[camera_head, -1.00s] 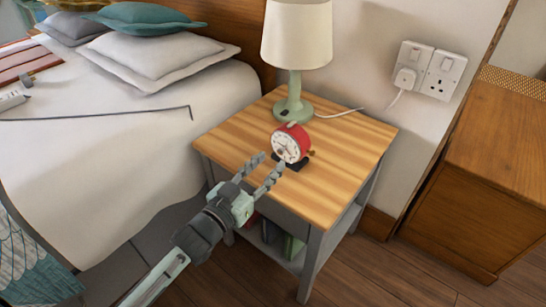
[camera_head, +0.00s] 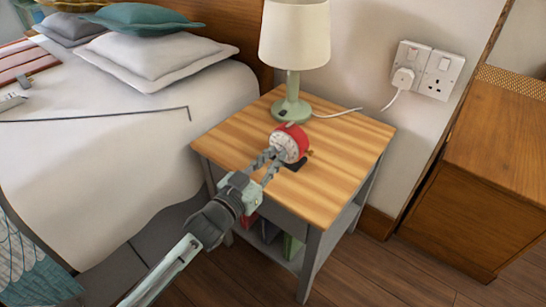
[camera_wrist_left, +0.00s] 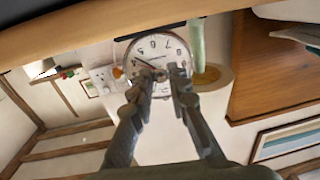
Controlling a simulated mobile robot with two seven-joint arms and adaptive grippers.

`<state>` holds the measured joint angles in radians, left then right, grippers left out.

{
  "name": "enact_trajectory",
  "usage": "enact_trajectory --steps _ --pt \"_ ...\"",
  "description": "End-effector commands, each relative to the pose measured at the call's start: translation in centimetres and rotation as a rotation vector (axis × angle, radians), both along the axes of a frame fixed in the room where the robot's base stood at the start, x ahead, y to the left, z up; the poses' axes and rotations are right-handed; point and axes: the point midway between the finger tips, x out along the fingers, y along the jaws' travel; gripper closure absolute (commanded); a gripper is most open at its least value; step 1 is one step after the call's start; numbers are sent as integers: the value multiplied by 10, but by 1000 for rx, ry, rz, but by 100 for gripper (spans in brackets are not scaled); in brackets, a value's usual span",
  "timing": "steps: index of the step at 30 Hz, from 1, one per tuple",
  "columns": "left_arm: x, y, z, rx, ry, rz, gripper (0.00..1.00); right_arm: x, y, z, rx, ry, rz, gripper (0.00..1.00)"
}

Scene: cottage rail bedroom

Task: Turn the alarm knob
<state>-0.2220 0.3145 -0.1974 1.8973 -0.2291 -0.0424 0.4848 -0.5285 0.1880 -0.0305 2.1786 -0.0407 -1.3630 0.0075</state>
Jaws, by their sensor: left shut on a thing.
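The red alarm clock (camera_head: 292,139) stands on its dark base (camera_head: 296,165) on the bedside table, its pale dial facing my left gripper. My left gripper (camera_head: 272,156) reaches in from the front left, with its fingertips at the dial. In the left wrist view the dial (camera_wrist_left: 152,46) shows upside down between and beyond the fingers (camera_wrist_left: 164,84). The fingers are closed in on a small dark part at the middle of the dial, the alarm knob (camera_wrist_left: 160,74), mostly hidden by the tips. My right gripper is not in view.
The clock stands on a wooden-topped bedside table (camera_head: 235,130). A green lamp (camera_head: 292,107) stands behind it, its cord running to a wall socket (camera_head: 428,70). A bed (camera_head: 110,130) is at the left and a wooden cabinet (camera_head: 490,190) at the right.

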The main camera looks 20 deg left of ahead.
Motion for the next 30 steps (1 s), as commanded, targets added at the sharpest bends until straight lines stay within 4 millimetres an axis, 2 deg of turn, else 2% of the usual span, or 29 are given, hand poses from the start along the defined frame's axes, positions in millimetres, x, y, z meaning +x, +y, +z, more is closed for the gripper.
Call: enact_trajectory --steps 8,14,21,30 --pt "0 0 0 34 -12 1 100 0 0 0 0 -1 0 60" --pt "0 0 1 129 -48 1 100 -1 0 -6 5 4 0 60" --pt "0 1 0 324 -118 1 100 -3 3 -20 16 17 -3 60" --pt "1 1 -1 594 -216 2 100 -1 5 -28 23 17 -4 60"
